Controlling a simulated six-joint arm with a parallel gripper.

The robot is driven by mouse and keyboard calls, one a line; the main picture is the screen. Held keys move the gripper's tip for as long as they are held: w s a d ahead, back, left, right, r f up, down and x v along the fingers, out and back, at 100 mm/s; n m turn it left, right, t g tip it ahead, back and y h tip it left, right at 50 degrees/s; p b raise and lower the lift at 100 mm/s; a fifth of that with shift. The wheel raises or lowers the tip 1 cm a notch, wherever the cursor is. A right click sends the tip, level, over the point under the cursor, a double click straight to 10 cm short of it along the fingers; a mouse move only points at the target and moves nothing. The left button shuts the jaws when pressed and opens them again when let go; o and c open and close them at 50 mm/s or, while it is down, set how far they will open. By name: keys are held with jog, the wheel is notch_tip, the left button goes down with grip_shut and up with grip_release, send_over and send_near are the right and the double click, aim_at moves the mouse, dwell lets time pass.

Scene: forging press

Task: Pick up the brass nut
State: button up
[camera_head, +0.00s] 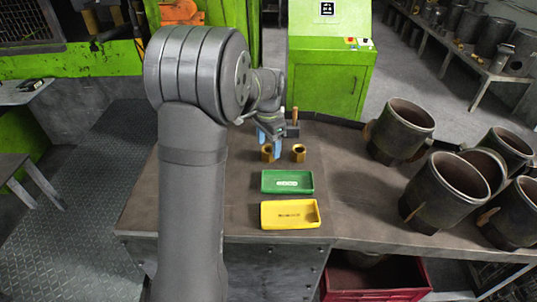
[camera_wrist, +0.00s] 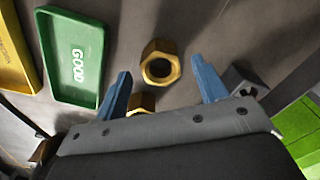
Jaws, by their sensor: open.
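Two brass nuts stand on the brown workbench. The left nut (camera_head: 267,153) is just in front of my gripper in the head view, and the right nut (camera_head: 299,153) is a short way to its right. My gripper (camera_head: 269,142) has its blue fingers pointing down and is open and empty. In the wrist view one nut (camera_wrist: 160,63) shows whole between the fingertips of my gripper (camera_wrist: 161,70), with its dark hole facing the camera. The other nut (camera_wrist: 142,101) is partly hidden by the gripper body. I cannot tell the exact height of the fingers above the bench.
A green tray (camera_head: 287,190) marked GOOD and a yellow tray (camera_head: 290,225) lie empty nearer the camera. A dark block with a wooden handle (camera_head: 294,117) stands behind the nuts. Several large metal cylinders crowd the bench's right side. A green cabinet (camera_head: 325,90) stands behind.

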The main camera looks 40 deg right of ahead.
aim_at(268, 150)
jog(key=shift+f, duration=1.6)
jog(key=c, duration=1.4)
jog(key=shift+r, duration=0.15)
